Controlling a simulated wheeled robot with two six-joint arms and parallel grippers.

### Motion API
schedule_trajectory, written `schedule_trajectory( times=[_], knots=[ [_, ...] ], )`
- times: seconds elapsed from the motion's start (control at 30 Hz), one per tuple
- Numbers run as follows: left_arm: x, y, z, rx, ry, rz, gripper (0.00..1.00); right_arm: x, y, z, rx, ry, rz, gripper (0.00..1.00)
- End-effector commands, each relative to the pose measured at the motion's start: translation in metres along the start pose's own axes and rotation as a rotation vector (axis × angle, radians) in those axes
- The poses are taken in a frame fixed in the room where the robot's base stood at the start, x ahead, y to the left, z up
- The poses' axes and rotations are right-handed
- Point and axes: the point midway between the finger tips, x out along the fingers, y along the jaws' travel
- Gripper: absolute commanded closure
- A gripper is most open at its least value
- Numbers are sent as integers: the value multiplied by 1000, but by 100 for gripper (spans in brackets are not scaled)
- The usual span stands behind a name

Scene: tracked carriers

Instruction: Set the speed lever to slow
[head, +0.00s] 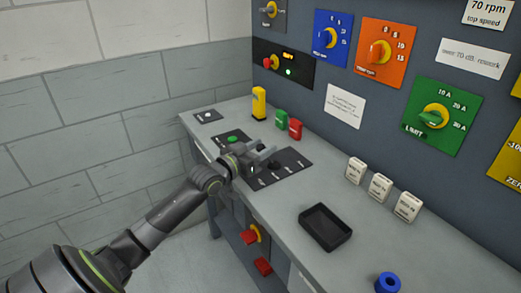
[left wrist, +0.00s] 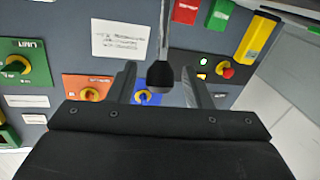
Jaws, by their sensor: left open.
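The speed lever (left wrist: 160,72) shows in the left wrist view as a metal rod with a black knob, between my two open fingers, with a gap on each side. In the head view a black plate with small white labels (head: 290,161) lies on the bench under my left gripper (head: 266,158). The gripper hides part of this plate, and the labels are too small to read. My left gripper also shows in the left wrist view (left wrist: 160,88), open and holding nothing. My right gripper is in neither view.
A green button (head: 232,139) sits on a plate left of the gripper. A yellow block (head: 259,103) and green and red blocks (head: 295,128) stand behind it. A black tray (head: 325,227), white labelled blocks (head: 380,187) and a blue ring (head: 388,282) are to the right.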

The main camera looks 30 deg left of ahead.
Motion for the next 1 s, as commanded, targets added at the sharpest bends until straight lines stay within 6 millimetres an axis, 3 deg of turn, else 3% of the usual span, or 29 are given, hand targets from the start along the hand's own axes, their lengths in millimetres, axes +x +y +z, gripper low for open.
schedule_trajectory(
  times=[0.2, 0.57, 0.77, 1.0],
  knots=[
    [0, 0, 0, 0, 0, 0, 55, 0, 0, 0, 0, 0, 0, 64],
    [0, 0, 0, 0, 0, 0, 100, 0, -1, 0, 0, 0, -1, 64],
    [0, 0, -1, 1, -3, -1, 100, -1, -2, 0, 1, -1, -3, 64],
    [11, 4, -12, 25, -109, -15, 100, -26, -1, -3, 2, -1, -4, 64]
  ],
)
